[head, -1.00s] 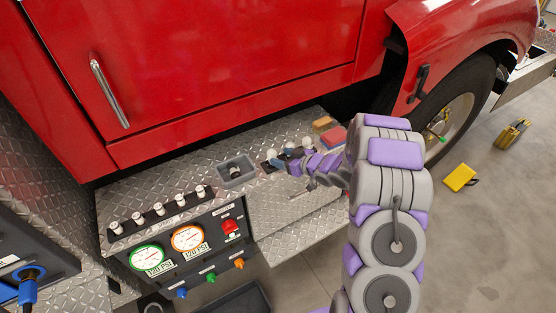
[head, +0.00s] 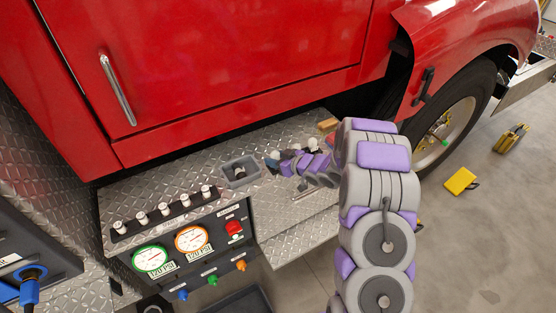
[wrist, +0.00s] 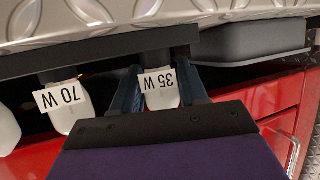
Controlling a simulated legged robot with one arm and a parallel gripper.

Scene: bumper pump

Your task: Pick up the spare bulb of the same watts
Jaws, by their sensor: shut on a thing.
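In the wrist view my gripper (wrist: 161,84) has its two blue fingers on either side of a white bulb labelled 35 W (wrist: 164,101), shut on it. The label appears upside down. The bulb is still at the dark rack (wrist: 105,55); I cannot tell whether it has lifted. A bulb labelled 70 W (wrist: 62,120) is beside it on the left, and another bulb (wrist: 6,130) is cut off at the edge. In the head view the held bulb (head: 274,155) shows as a white tip by my gripper (head: 273,164), and another spare (head: 310,144) shows past my arm.
A grey bin (head: 228,182) with a pale item inside stands left of the rack on the tread-plate step (head: 150,187). The red truck body (head: 220,70) rises behind. An orange block (head: 327,124) lies farther right.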

